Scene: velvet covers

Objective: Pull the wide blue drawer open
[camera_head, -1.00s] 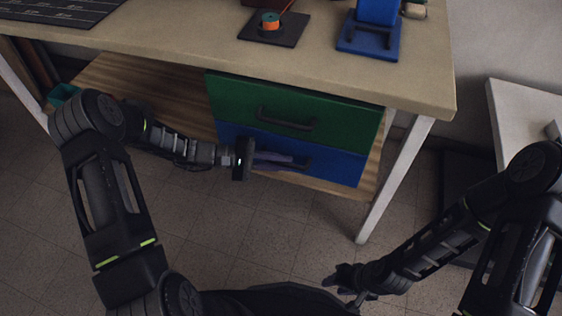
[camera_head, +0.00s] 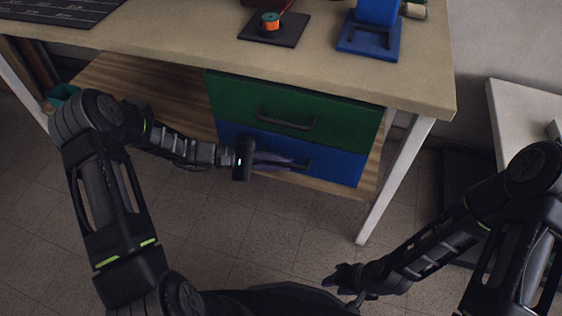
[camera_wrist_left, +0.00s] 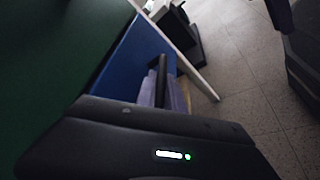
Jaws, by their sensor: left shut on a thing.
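The wide blue drawer (camera_head: 340,167) sits below a green drawer (camera_head: 240,98) under the desk. Its front looks level with the green one; I cannot tell whether there is a small gap. My left gripper (camera_head: 284,161) reaches in from the left, its pale purple fingers shut on the dark drawer handle (camera_head: 308,164). In the left wrist view the fingers (camera_wrist_left: 163,90) lie on both sides of the handle, against the blue front (camera_wrist_left: 133,62). The gripper body hides part of the drawer's left side. My right gripper (camera_head: 345,281) hangs low over the floor, away from the drawers; its jaws are unclear.
The desk top (camera_head: 190,42) overhangs the drawers. A white desk leg (camera_head: 395,180) stands right of them. A blue stand (camera_head: 368,44) and a dark pad with an orange spool (camera_head: 269,23) are on top. The tiled floor (camera_head: 290,225) before the drawers is clear.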

